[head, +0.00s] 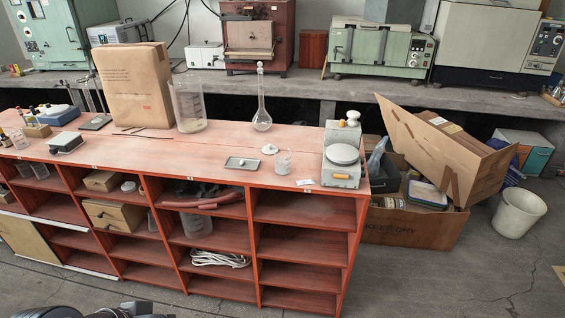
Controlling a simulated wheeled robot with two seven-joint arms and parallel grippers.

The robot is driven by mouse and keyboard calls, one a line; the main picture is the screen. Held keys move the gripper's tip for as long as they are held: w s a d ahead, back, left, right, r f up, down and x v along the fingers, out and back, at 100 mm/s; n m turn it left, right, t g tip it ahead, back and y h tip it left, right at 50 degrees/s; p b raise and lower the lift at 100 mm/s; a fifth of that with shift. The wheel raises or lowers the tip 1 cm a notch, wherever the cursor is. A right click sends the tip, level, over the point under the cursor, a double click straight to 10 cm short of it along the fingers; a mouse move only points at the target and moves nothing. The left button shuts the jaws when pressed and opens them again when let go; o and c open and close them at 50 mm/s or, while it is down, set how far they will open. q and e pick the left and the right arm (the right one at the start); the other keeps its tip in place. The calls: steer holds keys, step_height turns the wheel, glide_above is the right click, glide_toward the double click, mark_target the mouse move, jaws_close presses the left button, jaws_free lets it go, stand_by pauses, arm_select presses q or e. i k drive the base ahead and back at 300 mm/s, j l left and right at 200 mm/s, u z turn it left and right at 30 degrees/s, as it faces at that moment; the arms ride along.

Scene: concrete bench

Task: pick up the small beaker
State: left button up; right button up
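The small beaker (283,162) is clear glass and stands upright on the red bench top, near its front edge and right of the middle. A much larger clear beaker (189,106) stands further back to the left, beside a cardboard box. Neither of my grippers shows in the head view. Only a dark piece, perhaps part of my own body, shows at the bottom edge.
Open red shelves (305,207) lie below. A large open carton (410,225) stands on the floor at right.

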mark_target(281, 154)
steer(key=u, duration=0.45)
steer(key=l+u, duration=0.15)
steer(key=u, duration=0.8)
steer(key=l+u, duration=0.15)
steer(key=u, duration=0.3)
steer(key=k+l+u, duration=0.1)
steer(key=l+u, duration=0.25)
steer(key=k+l+u, duration=0.1)
steer(key=l+u, duration=0.2)
steer(key=k+l+u, duration=0.15)
steer(key=l+u, duration=0.2)
steer(key=k+l+u, duration=0.4)
steer(key=l, duration=0.3)
steer(key=k+l, duration=0.25)
steer(key=l, duration=0.15)
steer(key=k+l+u, duration=0.15)
steer(key=l, duration=0.3)
steer(key=k+l, duration=0.25)
steer(key=l+u, duration=0.05)
steer(key=l, duration=0.05)
